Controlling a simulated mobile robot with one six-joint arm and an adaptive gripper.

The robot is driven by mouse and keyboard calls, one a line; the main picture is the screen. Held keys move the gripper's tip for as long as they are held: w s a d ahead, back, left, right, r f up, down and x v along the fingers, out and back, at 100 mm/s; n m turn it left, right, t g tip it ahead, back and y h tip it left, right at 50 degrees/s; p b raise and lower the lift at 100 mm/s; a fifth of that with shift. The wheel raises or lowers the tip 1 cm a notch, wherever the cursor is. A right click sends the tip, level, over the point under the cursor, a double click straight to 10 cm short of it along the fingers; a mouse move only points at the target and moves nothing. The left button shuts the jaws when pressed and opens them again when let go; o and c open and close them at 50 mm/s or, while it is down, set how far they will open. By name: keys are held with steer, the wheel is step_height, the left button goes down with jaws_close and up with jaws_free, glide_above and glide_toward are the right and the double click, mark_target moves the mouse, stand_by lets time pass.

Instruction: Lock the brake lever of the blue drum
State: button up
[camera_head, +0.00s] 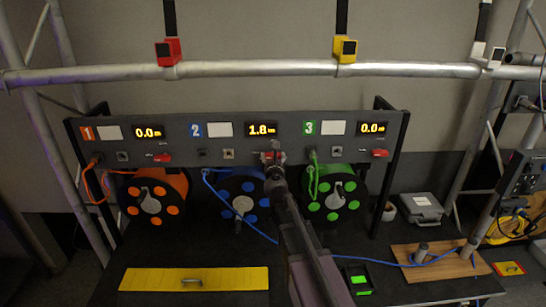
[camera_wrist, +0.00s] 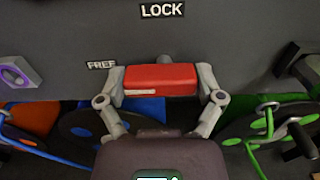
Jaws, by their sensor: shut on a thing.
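The blue drum (camera_head: 243,205) hangs under the panel, between the orange and green drums; my arm covers part of its right side. Its red brake lever (camera_wrist: 160,80) is between the two fingers of my gripper (camera_wrist: 160,84), which is shut on it. In the wrist view, the word LOCK (camera_wrist: 162,11) is above the lever and the word FREE (camera_wrist: 101,64) is at its upper left. In the head view, my gripper (camera_head: 272,157) is at the panel, right of the blue drum, and mostly hides the lever. I cannot tell the lever's exact angle.
The orange drum (camera_head: 152,198) and green drum (camera_head: 334,195) hang on either side. The blue cable (camera_head: 385,263) runs across the black table to a wooden board (camera_head: 436,262) at right. A yellow plate (camera_head: 194,279) lies at front left.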

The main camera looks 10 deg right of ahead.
steer(key=shift+m, duration=0.5)
steer(key=m, duration=0.3)
steer(key=shift+r+m, duration=0.1)
steer(key=shift+m, duration=0.2)
steer(key=m, duration=0.4)
steer(key=shift+d+m, duration=0.15)
steer(key=shift+m, duration=0.15)
steer(key=m, duration=0.8)
steer(key=shift+d+m, duration=0.15)
steer(key=shift+m, duration=0.25)
steer(key=o, duration=0.9)
steer(key=shift+c, duration=0.2)
steer(key=shift+s, duration=0.1)
